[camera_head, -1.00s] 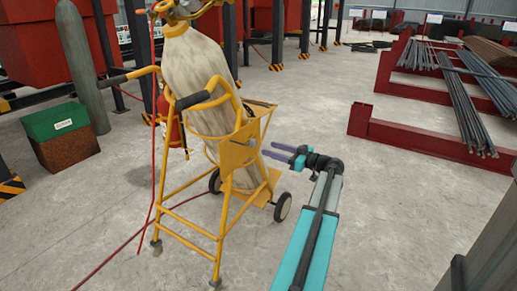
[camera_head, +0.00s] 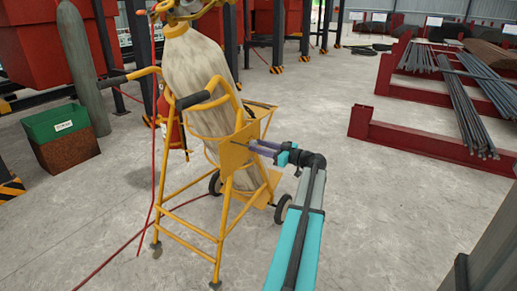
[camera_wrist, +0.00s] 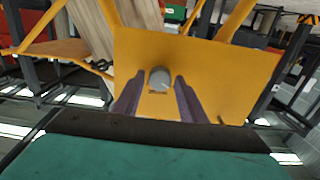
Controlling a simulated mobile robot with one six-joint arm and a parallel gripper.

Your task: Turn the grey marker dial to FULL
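The grey dial (camera_wrist: 159,79) is a small round knob on a yellow plate (camera_wrist: 225,65) in the wrist view. The plate (camera_head: 236,157) is on the side of the yellow cylinder trolley (camera_head: 168,212) in the head view, where I cannot make out the dial clearly. My gripper (camera_wrist: 159,76) is open, with one purple finger on each side of the dial and a gap on both sides. I cannot tell how far the fingertips reach past the dial's face. My gripper (camera_head: 258,148) points left at the plate in the head view. No FULL lettering is readable.
The trolley carries a large pale gas cylinder (camera_head: 196,65) and a red extinguisher (camera_head: 173,125). A red hose (camera_head: 113,254) lies on the floor. A green-and-brown box (camera_head: 62,137) stands left. Red racks (camera_head: 425,139) with steel bars are at right. The floor between is clear.

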